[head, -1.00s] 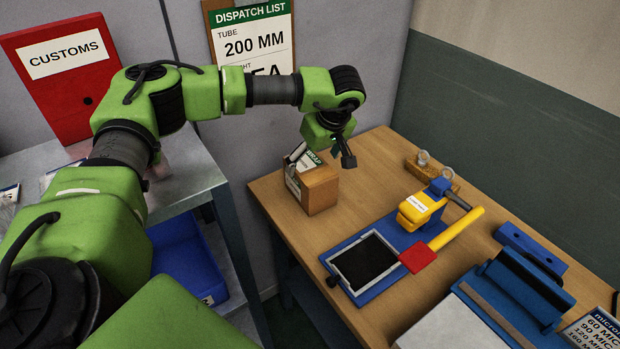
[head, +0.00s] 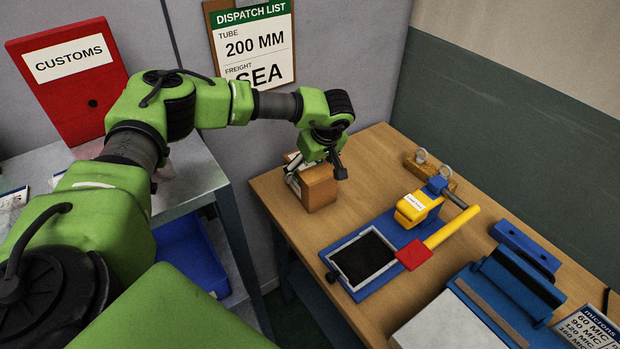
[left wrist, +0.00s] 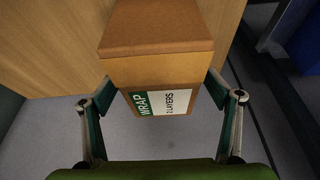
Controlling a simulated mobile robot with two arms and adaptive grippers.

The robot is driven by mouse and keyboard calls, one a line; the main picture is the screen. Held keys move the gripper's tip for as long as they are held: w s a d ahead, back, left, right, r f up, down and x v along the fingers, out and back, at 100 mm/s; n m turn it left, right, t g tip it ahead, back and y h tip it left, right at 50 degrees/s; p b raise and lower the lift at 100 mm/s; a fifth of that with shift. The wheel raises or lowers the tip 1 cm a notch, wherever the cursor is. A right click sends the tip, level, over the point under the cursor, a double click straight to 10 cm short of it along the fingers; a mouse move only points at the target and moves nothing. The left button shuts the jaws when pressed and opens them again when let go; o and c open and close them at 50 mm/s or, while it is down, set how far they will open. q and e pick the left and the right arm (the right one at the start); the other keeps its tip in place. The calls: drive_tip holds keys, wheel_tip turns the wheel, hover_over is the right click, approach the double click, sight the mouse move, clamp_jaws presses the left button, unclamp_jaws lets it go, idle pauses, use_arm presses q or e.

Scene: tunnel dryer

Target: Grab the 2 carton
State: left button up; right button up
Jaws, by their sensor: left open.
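A brown box-shaped block (head: 320,188) stands on the wooden table near its back left corner, with a white and green card on its left side. In the left wrist view the same brown block (left wrist: 156,45) lies between my open fingers, and its card (left wrist: 162,104) reads "WRAP" and, in smaller print, what looks like "2 LAYERS". My left gripper (head: 318,162) is open over the block, one finger showing at its right side. In the left wrist view the fingers (left wrist: 160,84) flank the block; contact is unclear. My right gripper is not in view.
A blue sealer (head: 375,290) with a yellow handle stands right of the block. Farther right are a blue bar (head: 527,247) and a blue press (head: 515,285). A dispatch list (head: 253,45) hangs behind. A blue bin (head: 190,255) is below left.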

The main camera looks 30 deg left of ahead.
use_arm(q)
drive_tip(key=shift+f, duration=0.2)
idle(0.3)
drive_tip(key=c, duration=1.9)
drive_tip(key=shift+r, duration=0.15)
drive_tip(key=shift+c, duration=0.3)
drive_tip(key=shift+w+r, duration=0.1)
